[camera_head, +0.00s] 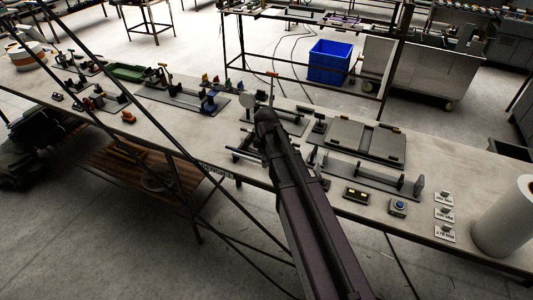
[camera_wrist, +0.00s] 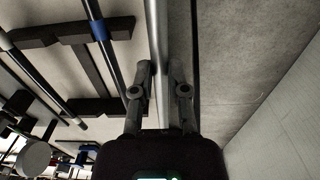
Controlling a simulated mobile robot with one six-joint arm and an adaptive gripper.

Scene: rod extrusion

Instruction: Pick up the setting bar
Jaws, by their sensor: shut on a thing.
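The setting bar, a long straight silver-grey bar (camera_wrist: 157,35), runs up the middle of the wrist view. My gripper (camera_wrist: 163,88) has one finger on each side of this bar and is shut on it. The bar's far end leaves the top of the wrist view. In the head view my dark arm reaches over the workbench and hides most of the gripper and the held bar. A dark bar with a blue band (camera_wrist: 98,28) and another dark bar (camera_wrist: 35,72) lie on black supports left of the held bar.
The long workbench (camera_head: 190,125) carries several fixtures. Right of my arm are a flat grey plate (camera_head: 362,138), a black bracket fixture (camera_head: 370,178), a blue-button box (camera_head: 398,207) and a white roll (camera_head: 505,222). A blue crate (camera_head: 329,61) stands on the floor behind.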

